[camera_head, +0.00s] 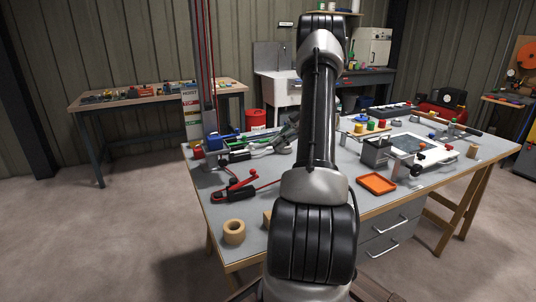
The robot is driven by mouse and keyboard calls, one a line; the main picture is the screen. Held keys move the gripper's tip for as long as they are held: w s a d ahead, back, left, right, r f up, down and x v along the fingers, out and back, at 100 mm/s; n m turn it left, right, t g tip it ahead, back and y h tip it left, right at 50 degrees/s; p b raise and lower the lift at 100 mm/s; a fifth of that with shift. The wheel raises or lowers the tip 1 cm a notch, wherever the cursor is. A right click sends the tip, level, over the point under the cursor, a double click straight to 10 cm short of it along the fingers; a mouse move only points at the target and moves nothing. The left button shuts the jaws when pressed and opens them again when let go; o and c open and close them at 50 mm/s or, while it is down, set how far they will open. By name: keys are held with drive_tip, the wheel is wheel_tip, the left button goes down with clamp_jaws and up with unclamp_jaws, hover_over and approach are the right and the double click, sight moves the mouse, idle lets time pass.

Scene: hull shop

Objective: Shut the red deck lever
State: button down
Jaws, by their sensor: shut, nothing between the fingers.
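A red lever (241,182) with a round red knob at its raised end stands on a dark base at the left front of the grey workbench (213,206). Its arm slants up to the right, so it looks raised. A thin red line runs from near it towards my arm. I cannot tell for sure that it is the deck lever. My arm rises through the middle of the picture and hides part of the bench. My gripper does not show; it seems to be beyond or behind my arm.
A wooden ring (234,232) stands in front of the lever. Grey tools and a blue bin (222,141) crowd the bench behind it. An orange tray (377,184) and a white panel (413,146) with knobs lie right of my arm.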

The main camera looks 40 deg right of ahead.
drive_tip(key=w+a+r+n+g+h, duration=0.25)
drive_tip(key=a+r, duration=0.25)
drive_tip(key=a, duration=0.3)
drive_tip(key=w+a+r+n+g+h, duration=0.2)
drive_tip(key=a+r+g, duration=0.15)
drive_tip(key=a, duration=0.45)
drive_tip(key=m+t+h, duration=0.2)
drive_tip(key=m+h, duration=0.2)
drive_tip(key=h, duration=0.2)
hover_over(249, 178)
wheel_tip(249, 178, down, 14)
drive_tip(key=shift+w+r, duration=0.15)
